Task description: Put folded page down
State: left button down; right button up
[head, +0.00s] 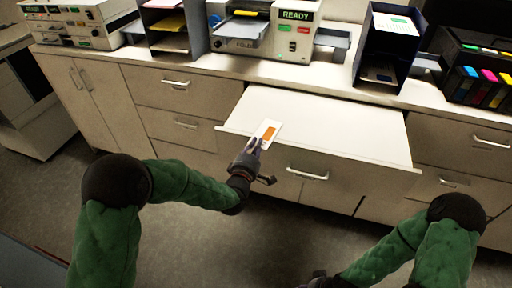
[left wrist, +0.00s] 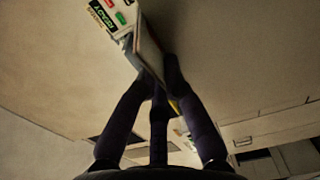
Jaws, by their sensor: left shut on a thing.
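The folded page (head: 267,132) is a small white piece with an orange block on it. My left gripper (head: 254,148) is shut on its near end and holds it over the front left part of a white pull-out shelf (head: 330,125). I cannot tell whether the page touches the shelf. In the left wrist view the page (left wrist: 149,50) shows nearly edge-on between the fingers of my left gripper (left wrist: 160,82). My right gripper (head: 318,281) is at the bottom edge of the head view, low and away from the shelf, mostly cut off.
A machine with a READY sign (head: 295,35) stands on the counter behind the shelf. Dark paper trays (head: 385,50) stand right of it, and another tray stack (head: 172,25) stands left. A box of colour cartridges (head: 480,75) is at far right. Most of the shelf is clear.

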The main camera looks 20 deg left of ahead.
pick_arm(q)
jog(key=shift+r, duration=0.15)
jog(key=shift+f, duration=0.2)
jog(key=c, duration=1.4)
grip_release()
jog(key=shift+o, duration=0.2)
jog(key=shift+r, duration=0.1)
jog(key=shift+r, duration=0.2)
jog(key=s+p, duration=0.2)
jog(key=s, duration=1)
jog(key=shift+a+f, duration=0.2)
jog(key=shift+a, duration=0.05)
